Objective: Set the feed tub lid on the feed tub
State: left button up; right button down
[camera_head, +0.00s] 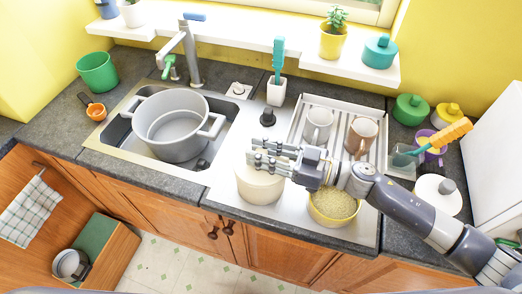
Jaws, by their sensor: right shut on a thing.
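The feed tub (333,218) is an open yellow round tub full of yellowish grain, at the front of the metal drainboard. My right gripper (264,155) reaches in from the right, partly over the tub. It is shut at the top of a round cream thing, which I take to be the feed tub lid (258,188). The lid is left of the tub, apart from its rim in the picture. The fingers cover part of the lid's top, so what they grip is hidden. How high the lid is above the metal is hard to tell. My left gripper is not in view.
A big grey pot (172,130) sits in the sink on the left. Two mugs (318,124) stand on the rack behind my arm. A glass with a brush, a white lidded thing (436,192) and green (409,110) and yellow lidded pots crowd the right counter.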

jog(key=shift+f, duration=0.1)
jog(key=c, duration=1.3)
grip_release()
jog(key=o, duration=1.3)
jog(key=shift+d, duration=0.1)
jog(key=v, duration=0.7)
